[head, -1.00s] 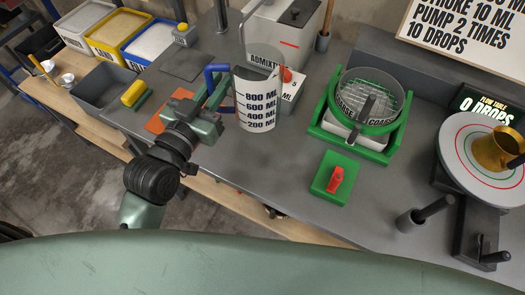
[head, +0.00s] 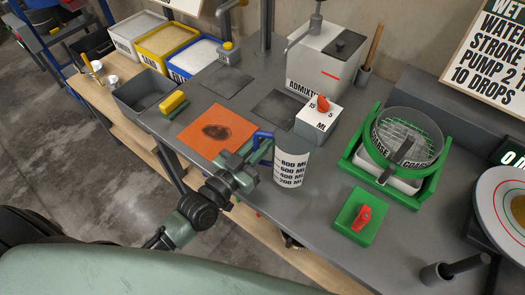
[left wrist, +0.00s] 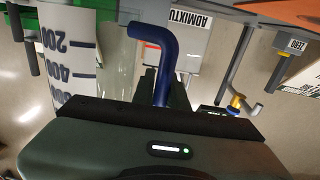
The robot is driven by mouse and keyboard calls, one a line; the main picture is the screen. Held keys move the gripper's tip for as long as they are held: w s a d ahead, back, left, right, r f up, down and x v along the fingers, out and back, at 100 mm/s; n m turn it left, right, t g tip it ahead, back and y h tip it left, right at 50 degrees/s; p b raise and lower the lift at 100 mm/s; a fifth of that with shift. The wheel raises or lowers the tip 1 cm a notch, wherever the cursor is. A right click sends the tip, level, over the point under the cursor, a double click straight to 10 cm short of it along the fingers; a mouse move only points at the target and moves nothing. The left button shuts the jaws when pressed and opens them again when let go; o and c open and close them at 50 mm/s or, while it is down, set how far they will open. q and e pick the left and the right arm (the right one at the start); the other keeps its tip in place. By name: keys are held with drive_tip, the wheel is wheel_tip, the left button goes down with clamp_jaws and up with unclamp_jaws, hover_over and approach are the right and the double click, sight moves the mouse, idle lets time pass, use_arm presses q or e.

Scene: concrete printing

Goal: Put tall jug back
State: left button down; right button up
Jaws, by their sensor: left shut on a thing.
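The tall jug (head: 291,168) is a clear cylinder with a white scale marked 200 to 800 ML and a blue handle (head: 263,134). My left gripper (head: 250,160) is shut on the handle, on the jug's left side. The jug looks upright, in front of the dial box; I cannot tell whether its base touches the table. In the left wrist view the blue handle (left wrist: 162,55) runs down between the jaws, and the jug's scale (left wrist: 75,50) shows upside down at the left. My right gripper is out of view.
An orange mat (head: 205,126) with a dark round stain lies left of the jug. Behind stand the dial box (head: 319,122) and admixture tank (head: 318,72). A green sieve stand (head: 350,160) and red-knobbed green block (head: 347,218) are at right. Dark mats (head: 228,79) lie farther back.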

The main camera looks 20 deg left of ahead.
use_arm(q)
drive_tip(key=shift+f, duration=1.8)
drive_tip(key=shift+f+b, duration=0.2)
drive_tip(key=shift+b, duration=0.1)
drive_tip(key=c, duration=1.4)
unclamp_jaws()
drive_tip(key=shift+r, duration=0.1)
drive_tip(key=shift+s, duration=0.15)
drive_tip(key=b+v, duration=0.1)
drive_tip(key=v, duration=1)
drive_tip(key=shift+s+a+b, duration=0.15)
drive_tip(key=shift+s+b, duration=0.25)
